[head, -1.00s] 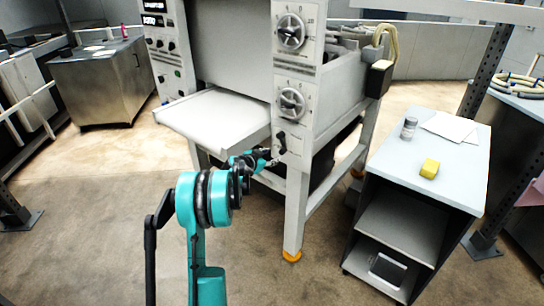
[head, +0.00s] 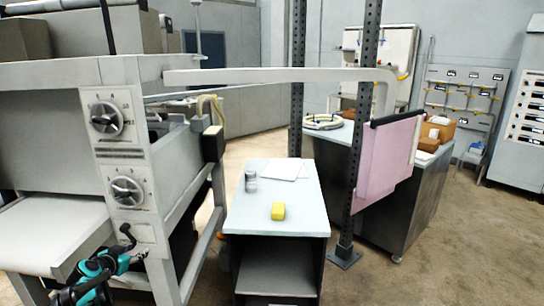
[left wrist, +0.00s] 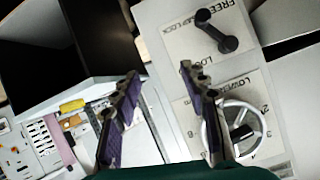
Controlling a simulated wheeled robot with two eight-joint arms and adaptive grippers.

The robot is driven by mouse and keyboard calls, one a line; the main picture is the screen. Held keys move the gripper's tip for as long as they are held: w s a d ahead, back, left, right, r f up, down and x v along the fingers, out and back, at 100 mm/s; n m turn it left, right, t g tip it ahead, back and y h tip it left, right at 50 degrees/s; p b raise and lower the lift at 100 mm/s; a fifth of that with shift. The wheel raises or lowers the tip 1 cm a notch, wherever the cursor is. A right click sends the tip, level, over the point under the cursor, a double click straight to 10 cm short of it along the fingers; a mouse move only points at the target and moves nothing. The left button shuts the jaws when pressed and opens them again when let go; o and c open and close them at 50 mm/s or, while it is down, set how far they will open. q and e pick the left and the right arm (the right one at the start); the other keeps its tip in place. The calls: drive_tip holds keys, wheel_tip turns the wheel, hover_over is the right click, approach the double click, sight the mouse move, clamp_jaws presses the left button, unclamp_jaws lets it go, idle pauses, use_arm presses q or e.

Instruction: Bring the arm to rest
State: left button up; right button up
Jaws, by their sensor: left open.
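My left gripper (head: 124,264) is at the lower left of the head view, close to the front post of the sheeter (head: 135,172). In the left wrist view the two fingers of my left gripper (left wrist: 160,100) are spread apart with nothing between them. A black lock lever (head: 127,236) sits on the post just above the gripper. The lever (left wrist: 217,30) also shows in the wrist view beyond the fingertips, apart from them, beside lettering that includes "FREE" and "LOCK". A round dial (left wrist: 240,130) is partly behind the right finger. My right gripper is not in view.
A small cart (head: 304,222) right of the sheeter carries a yellow block (head: 278,211), a jar (head: 251,181) and papers (head: 285,170). A perforated post (head: 361,130) and pink sheet (head: 388,160) stand beyond it. The floor at right (head: 450,240) is clear.

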use_arm(q)
drive_tip(key=s+d+r+g+h, duration=0.1)
drive_tip(key=s+d+r, duration=0.1)
drive_tip(key=s+d, duration=0.45)
drive_tip(key=s+d+r+g, duration=0.1)
drive_tip(key=s+d+r, duration=0.15)
drive_tip(key=d, duration=0.75)
drive_tip(key=s+d+r+g+h, duration=0.1)
drive_tip(key=s+d, duration=0.4)
drive_tip(key=d, duration=0.3)
drive_tip(key=s+d+f+g, duration=0.1)
drive_tip(key=s+d+f, duration=0.1)
drive_tip(key=s, duration=0.5)
drive_tip(key=s+d+f+n+y, duration=0.1)
drive_tip(key=s+d+f, duration=0.1)
drive_tip(key=s+d, duration=0.2)
drive_tip(key=s+d+f+n+g, duration=0.1)
drive_tip(key=s+d+f, duration=0.1)
drive_tip(key=s, duration=0.7)
drive_tip(key=shift+s+d+f+g+y, duration=0.2)
drive_tip(key=shift+s+d+g+y, duration=0.1)
drive_tip(key=shift+s+d, duration=0.1)
